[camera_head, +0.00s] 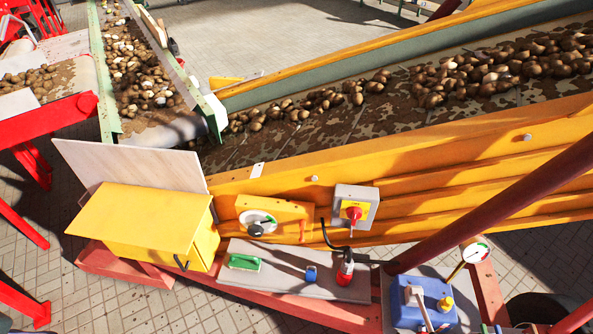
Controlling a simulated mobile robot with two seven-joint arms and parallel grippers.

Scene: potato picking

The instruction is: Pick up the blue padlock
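A small blue object that looks like the padlock (311,273) sits on a grey shelf (275,283) below the yellow conveyor side. It is small in the view, and its shackle is hard to make out. It stands apart from a green item (244,262) on its left and a red plug (345,272) on its right. Neither of my grippers shows in the head view.
A yellow box (140,222) stands left of the shelf. A switch box with a red knob (354,207) and a dial (258,223) are above it. A dark red pole (500,205) slants across the right, above a blue unit (422,300). Potatoes lie on the conveyor (370,120).

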